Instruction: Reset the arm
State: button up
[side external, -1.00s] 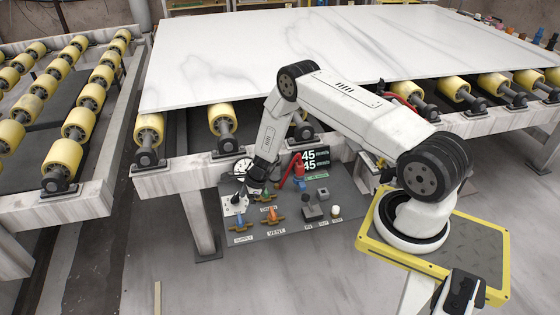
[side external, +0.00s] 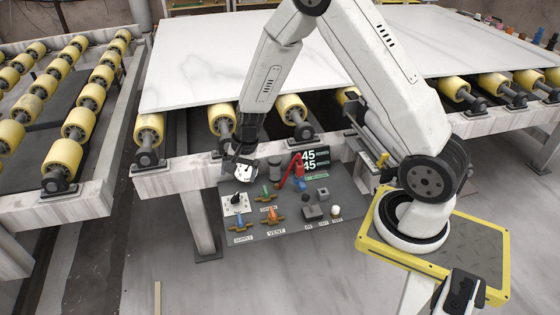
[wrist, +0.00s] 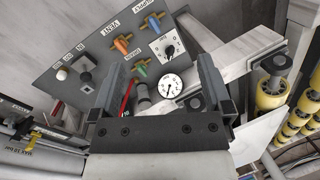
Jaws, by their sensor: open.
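My gripper (side external: 240,150) is at the end of my raised arm in the side external view, above the upper left corner of the grey control panel (side external: 350,202). In the wrist view my gripper (wrist: 159,78) has its two fingers wide apart with nothing between them. The panel (wrist: 100,55) lies beyond the fingers, and a round white gauge (wrist: 171,87) shows through the gap. The gauge also shows in the side external view (side external: 244,170), close below the gripper and partly covered.
The panel carries a red lever (side external: 297,168), blue (side external: 240,220), orange (side external: 275,214) and green (side external: 265,194) valve handles, a black knob (side external: 235,199) and a display (side external: 311,158). A white stone slab (side external: 190,65) lies behind on yellow rollers (side external: 149,129).

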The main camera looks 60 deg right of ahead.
jog(key=s+a+r+n+h, duration=0.1)
jog(key=s+a+r+n, duration=0.1)
jog(key=s+r+n, duration=0.4)
jog(key=s+a+r+n+h, duration=0.1)
jog(key=s+a+r+n, duration=0.1)
jog(key=s+r+n, duration=0.4)
jog(key=s+n, duration=0.1)
jog(key=s, duration=0.2)
jog(key=shift+a+t, duration=0.3)
jog(key=shift+a, duration=0.1)
dwell(0.4)
